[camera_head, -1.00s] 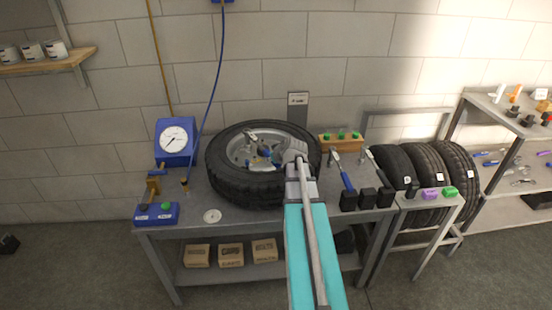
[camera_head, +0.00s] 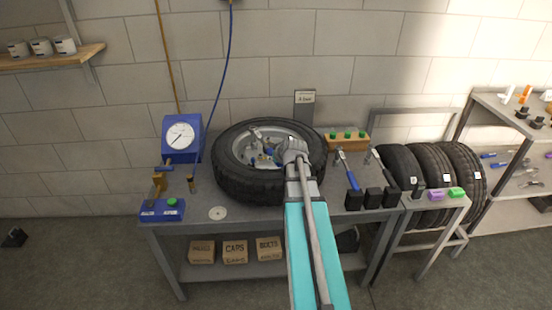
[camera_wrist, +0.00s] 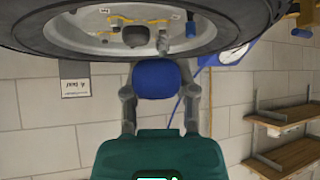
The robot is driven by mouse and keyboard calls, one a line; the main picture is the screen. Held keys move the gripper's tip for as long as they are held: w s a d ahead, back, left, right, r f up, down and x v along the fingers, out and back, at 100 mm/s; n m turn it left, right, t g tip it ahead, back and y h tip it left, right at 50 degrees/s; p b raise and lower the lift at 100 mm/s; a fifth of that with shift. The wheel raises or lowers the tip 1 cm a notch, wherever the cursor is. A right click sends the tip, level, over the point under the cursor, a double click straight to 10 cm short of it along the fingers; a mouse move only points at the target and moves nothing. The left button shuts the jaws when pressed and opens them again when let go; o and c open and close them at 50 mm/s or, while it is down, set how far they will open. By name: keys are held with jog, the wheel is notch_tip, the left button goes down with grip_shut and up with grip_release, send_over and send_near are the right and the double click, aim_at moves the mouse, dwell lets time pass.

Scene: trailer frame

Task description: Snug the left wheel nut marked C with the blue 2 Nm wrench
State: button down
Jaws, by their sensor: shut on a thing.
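A black tyre (camera_head: 250,185) on a silver rim lies flat on the grey bench; the rim and tyre also show in the wrist view (camera_wrist: 90,42). My gripper (camera_head: 290,150) is over the right part of the wheel, largely hidden by my own arm. In the wrist view, my gripper (camera_wrist: 158,95) is shut on a blue block-like thing (camera_wrist: 155,78), close to the wheel. I cannot tell if it is the wrench's handle. A wrench with a blue handle (camera_head: 353,181) stands at the bench's right. No letter C on a nut can be read.
A blue gauge (camera_head: 181,138) and a blue box with a green button (camera_head: 162,211) stand left of the tyre. Black blocks (camera_head: 373,198) and a wooden rack with green tops (camera_head: 346,143) are at right. Spare tyres (camera_head: 437,175) stand beyond.

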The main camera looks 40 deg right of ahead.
jog(key=shift+s+d+n+y, duration=0.2)
jog(key=shift+d+n+y, duration=0.5)
jog(key=shift+d, duration=0.8)
jog(key=shift+w+a+m+h, duration=0.1)
jog(key=shift+a+m+h, duration=0.25)
jog(key=shift+a, duration=0.75)
jog(key=shift+w+a+m+h, duration=0.1)
jog(key=shift+a+m+h, duration=0.15)
jog(key=shift+a, duration=0.35)
jog(key=shift+w+a+m, duration=0.15)
jog(key=shift+a+m, duration=0.15)
